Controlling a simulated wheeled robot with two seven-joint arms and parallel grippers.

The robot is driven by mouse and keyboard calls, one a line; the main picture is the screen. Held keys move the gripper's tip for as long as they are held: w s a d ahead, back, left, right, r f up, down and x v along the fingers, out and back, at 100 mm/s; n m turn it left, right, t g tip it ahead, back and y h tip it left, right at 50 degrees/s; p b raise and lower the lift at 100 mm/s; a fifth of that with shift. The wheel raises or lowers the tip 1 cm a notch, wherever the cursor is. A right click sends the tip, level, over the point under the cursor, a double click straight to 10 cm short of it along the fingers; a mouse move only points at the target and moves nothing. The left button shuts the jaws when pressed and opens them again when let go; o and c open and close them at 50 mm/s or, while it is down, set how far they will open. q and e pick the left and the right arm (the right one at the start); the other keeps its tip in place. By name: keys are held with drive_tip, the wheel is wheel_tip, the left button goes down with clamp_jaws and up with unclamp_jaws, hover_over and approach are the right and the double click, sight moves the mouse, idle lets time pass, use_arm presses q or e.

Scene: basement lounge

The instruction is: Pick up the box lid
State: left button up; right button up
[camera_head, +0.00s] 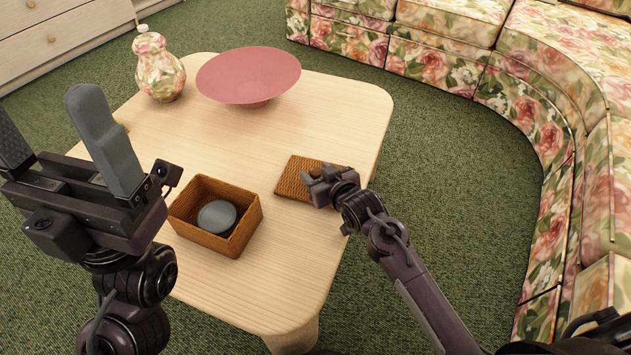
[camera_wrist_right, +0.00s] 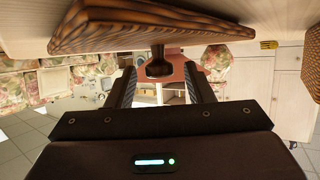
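The box lid (camera_head: 292,181) is a brown woven square with a small dark knob (camera_wrist_right: 159,66). It lies on the table with the knob up, right of the open woven box (camera_head: 188,214). In the right wrist view the lid (camera_wrist_right: 110,30) spans the top of the upside-down picture. My right gripper (camera_head: 314,176) is at the lid, covering its right part in the head view. Its fingers (camera_wrist_right: 162,90) are open, with the knob between them and a gap on each side. My left gripper (camera_head: 62,130) is open and empty, raised at the left.
A round grey object (camera_head: 217,216) is in the box. A pink bowl (camera_head: 248,73) and a floral jar (camera_head: 159,70) stand at the back of the wooden table (camera_head: 345,108). A floral sofa (camera_head: 545,85) curves around the right. The table's front right is clear.

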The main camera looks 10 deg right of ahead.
drive_tip(key=c, duration=0.9)
clamp_jaws()
drive_tip(key=shift+r, duration=0.1)
